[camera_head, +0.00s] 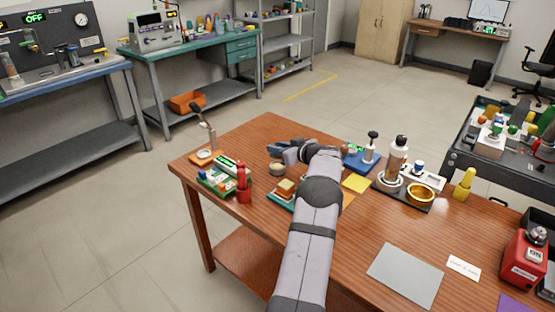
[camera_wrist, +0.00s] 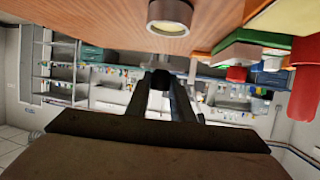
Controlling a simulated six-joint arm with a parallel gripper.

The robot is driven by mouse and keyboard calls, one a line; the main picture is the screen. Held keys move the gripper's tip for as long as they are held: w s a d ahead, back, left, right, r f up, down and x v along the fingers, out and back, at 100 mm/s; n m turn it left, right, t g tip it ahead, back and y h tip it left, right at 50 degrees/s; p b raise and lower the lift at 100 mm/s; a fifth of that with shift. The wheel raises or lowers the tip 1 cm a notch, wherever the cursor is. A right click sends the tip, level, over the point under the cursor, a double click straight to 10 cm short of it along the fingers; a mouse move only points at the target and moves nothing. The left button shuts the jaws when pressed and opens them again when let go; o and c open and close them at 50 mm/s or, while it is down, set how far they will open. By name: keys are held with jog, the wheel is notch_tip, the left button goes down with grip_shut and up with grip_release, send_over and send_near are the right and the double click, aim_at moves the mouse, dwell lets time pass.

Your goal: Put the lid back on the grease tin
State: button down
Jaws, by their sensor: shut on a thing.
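The grease tin (camera_head: 277,168) is a small round container standing on the wooden table, just in front of my gripper. In the wrist view, which is upside down, the tin (camera_wrist: 170,15) shows at the top with a pale cream round face inside its rim. My gripper (camera_head: 283,147) is over the far left part of the table, behind the tin. In the wrist view my gripper (camera_wrist: 162,88) is shut on a small dark thing (camera_wrist: 159,77), apparently the lid, held apart from the tin. The lid's outline is hard to make out.
A green tray (camera_head: 215,185) with small blocks and a red bottle (camera_head: 242,184) stand left of the tin. A small teal tray (camera_head: 280,201) is in front. A dark tray (camera_head: 409,202) with a gold bowl (camera_head: 420,193) lies right. Bare wood lies at the far left.

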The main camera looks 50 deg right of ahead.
aim_at(278, 167)
jog(key=shift+f, duration=2)
jog(key=shift+f, duration=0.4)
jog(key=c, duration=1.5)
grip_release()
jog(key=shift+c, duration=0.2)
jog(key=shift+r, duration=0.1)
jog(key=shift+r, duration=0.25)
jog(key=v, duration=1.2)
